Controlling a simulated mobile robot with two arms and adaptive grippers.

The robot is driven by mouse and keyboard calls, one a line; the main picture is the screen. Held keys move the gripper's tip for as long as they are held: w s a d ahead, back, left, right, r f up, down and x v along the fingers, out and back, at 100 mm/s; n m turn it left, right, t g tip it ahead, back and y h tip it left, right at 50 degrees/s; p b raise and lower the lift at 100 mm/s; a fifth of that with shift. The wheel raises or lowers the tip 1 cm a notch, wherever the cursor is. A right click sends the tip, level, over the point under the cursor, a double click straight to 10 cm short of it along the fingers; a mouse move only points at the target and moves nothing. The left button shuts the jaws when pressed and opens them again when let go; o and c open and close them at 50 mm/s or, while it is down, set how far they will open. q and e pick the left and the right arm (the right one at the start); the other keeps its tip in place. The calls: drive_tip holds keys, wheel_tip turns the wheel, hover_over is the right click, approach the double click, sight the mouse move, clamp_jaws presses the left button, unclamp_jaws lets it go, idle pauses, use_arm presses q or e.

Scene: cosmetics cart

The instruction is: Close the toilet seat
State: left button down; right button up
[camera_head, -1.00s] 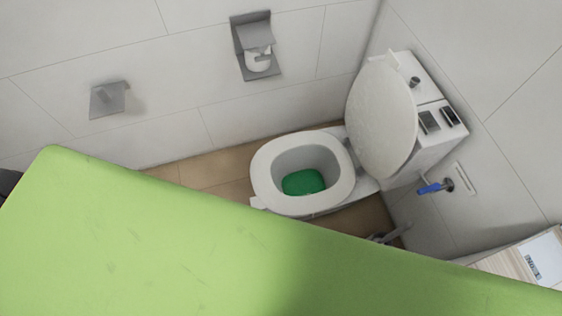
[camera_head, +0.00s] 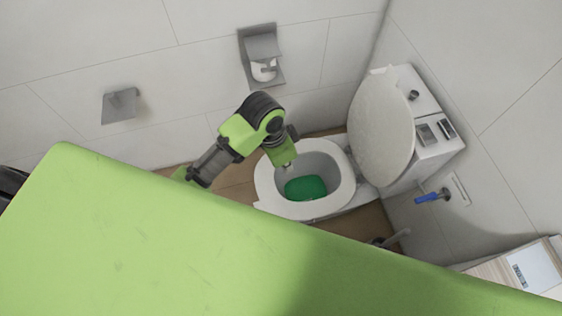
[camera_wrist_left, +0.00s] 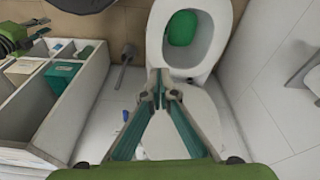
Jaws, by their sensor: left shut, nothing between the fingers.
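The toilet (camera_head: 345,195) stands against the tiled wall, with green at the bottom of its bowl. Its rounded white lid (camera_head: 380,130) is raised and leans back towards the cistern. The seat ring (camera_head: 262,188) lies flat on the bowl. My left gripper (camera_head: 287,166) is over the left part of the ring and bowl opening, apart from the lid. In the left wrist view, the left gripper's fingertips (camera_wrist_left: 164,84) meet, with nothing between them, and the bowl shows beyond them. A white surface behind the fingers is partly hidden.
A paper holder (camera_head: 262,65) and a grey wall fitting (camera_head: 119,105) are on the wall. A blue-handled valve (camera_head: 430,196) is right of the toilet. A white compartmented cart (camera_wrist_left: 45,115) with boxes is at left in the wrist view. Tan floor lies around the toilet.

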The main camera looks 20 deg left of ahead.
use_arm(q)
drive_tip(key=w+a+r+m+y, duration=0.1)
drive_tip(key=w+a+r+m, duration=0.1)
drive_tip(key=w, duration=0.4)
wheel_tip(320, 180, down, 12)
drive_tip(key=s+a+p, duration=0.1)
drive_tip(key=p, duration=0.1)
drive_tip(key=shift+s+f+g, duration=0.15)
drive_tip(key=shift+f+g, duration=0.1)
drive_tip(key=shift+g, duration=0.15)
drive_tip(key=s+a+f+b, duration=0.2)
drive_tip(key=a+f+b, duration=0.1)
drive_tip(key=f+b, duration=0.3)
drive_tip(key=s+a+f+t+h+b, duration=0.1)
drive_tip(key=s+a+f+b, duration=0.1)
drive_tip(key=f+b, duration=0.4)
drive_tip(key=s+a+f+h+b, duration=0.1)
drive_tip(key=a+f+b, duration=0.4)
drive_tip(key=f, duration=0.9)
drive_tip(key=shift+s+f+t+b, duration=0.3)
drive_tip(key=shift+s+b, duration=0.15)
drive_tip(key=shift+s, duration=0.4)
drive_tip(key=shift+a+r, duration=0.1)
